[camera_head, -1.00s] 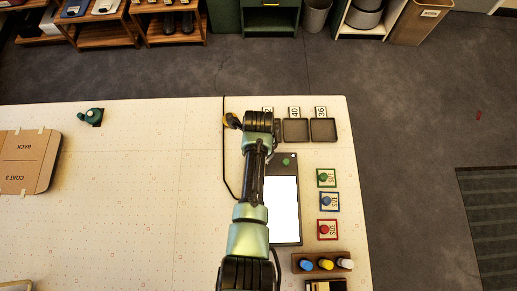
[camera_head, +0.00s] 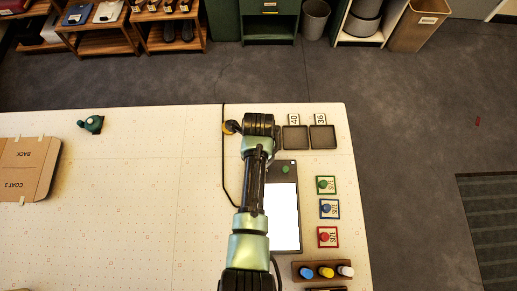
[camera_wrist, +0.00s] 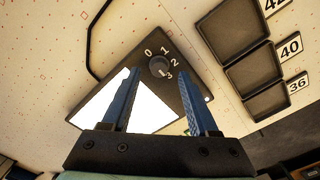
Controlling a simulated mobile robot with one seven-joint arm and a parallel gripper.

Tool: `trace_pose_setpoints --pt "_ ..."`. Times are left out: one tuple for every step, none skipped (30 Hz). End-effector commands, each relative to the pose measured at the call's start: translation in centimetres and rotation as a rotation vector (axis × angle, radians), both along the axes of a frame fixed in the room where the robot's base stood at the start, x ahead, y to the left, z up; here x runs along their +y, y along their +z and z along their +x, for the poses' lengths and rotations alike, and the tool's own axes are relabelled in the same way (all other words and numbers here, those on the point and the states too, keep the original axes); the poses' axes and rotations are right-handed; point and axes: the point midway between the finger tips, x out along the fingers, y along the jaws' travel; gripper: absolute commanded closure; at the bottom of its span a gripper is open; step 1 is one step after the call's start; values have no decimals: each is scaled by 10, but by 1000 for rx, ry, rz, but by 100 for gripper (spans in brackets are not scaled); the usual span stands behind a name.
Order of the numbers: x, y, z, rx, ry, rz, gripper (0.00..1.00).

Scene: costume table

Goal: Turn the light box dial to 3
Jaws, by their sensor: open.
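The light box (camera_head: 283,218) is a dark panel with a bright white screen, lying on the table partly under my arm. In the wrist view the light box (camera_wrist: 191,101) shows at an angle, with a round dark dial (camera_wrist: 158,66) and the numbers 0, 1, 2 and 3 around it. A small light mark on the dial appears on the side toward 3. My gripper (camera_wrist: 158,73) is open, its two blue fingers apart. The dial appears between the fingertips in the picture; I see no contact. In the head view my arm hides the dial and the fingers.
Dark square trays (camera_head: 323,137) with number cards stand behind the light box. Green, blue (camera_head: 326,209) and red knobbed cards lie to its right. A rack of coloured pegs (camera_head: 323,271) is in front. A black cable (camera_head: 226,175) runs left of my arm. The table's left middle is clear.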

Motion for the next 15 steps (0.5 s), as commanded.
trace_pose_setpoints --pt "0 8 0 -4 1 -1 40" --pt "0 14 1 -4 0 -1 40" --pt "0 21 1 -5 0 -1 40" --pt "0 27 1 -5 0 -1 40" --pt "0 32 0 -4 0 -1 40" --pt "0 40 1 -5 0 -1 40" --pt "0 46 1 -5 0 -1 40" --pt "0 51 1 -6 0 0 40" --pt "0 59 1 -6 0 0 40" --pt "0 65 1 -6 0 0 40" --pt "0 70 1 -6 0 0 40" --pt "0 77 1 -6 0 0 40" --pt "0 81 1 -4 0 0 40" --pt "0 86 1 -5 0 1 40" --pt "0 91 1 -6 0 0 40"
